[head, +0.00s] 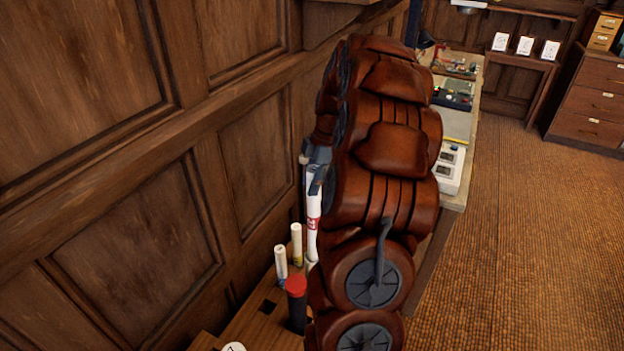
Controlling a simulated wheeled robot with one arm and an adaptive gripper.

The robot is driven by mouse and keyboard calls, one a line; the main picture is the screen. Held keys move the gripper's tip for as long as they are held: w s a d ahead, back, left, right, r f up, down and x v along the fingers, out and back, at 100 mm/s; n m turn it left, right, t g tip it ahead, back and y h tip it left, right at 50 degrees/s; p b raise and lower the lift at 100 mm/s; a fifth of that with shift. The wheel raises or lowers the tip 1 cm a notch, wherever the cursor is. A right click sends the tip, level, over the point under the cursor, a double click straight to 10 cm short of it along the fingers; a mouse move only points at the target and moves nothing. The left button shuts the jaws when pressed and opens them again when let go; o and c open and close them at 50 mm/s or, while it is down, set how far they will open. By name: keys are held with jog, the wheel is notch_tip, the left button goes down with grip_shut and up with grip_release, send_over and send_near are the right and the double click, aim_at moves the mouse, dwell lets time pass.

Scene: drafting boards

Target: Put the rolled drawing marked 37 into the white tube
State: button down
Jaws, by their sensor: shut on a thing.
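My gripper (316,172) is shut on a white roll (313,205), mostly hidden behind my brown arm. The roll is nearly upright and has a red mark low on its visible side. I cannot read a number on it. Its lower end comes down close to a pale upright thing (309,266) at the wooden stand; whether they touch, or whether this is the white tube, I cannot tell. A dark tube with a red top (296,288) stands in front.
Two cream rolls (296,244) and (281,262) stand upright in the wooden stand (257,322), by the panelled wall (255,170). A white disc (234,347) lies at its near end. A long bench (457,190) is behind my arm. Carpet at right is clear.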

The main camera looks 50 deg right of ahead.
aim_at(312, 216)
jog(key=shift+f+b, duration=4.15)
jog(key=shift+f, duration=2.2)
jog(key=c, duration=0.7)
grip_release()
jog(key=shift+o, duration=0.2)
jog(key=shift+r, duration=0.15)
jog(key=v, duration=1.1)
jog(key=shift+d+r, duration=0.15)
jog(key=shift+r, duration=0.2)
jog(key=shift+s, duration=0.1)
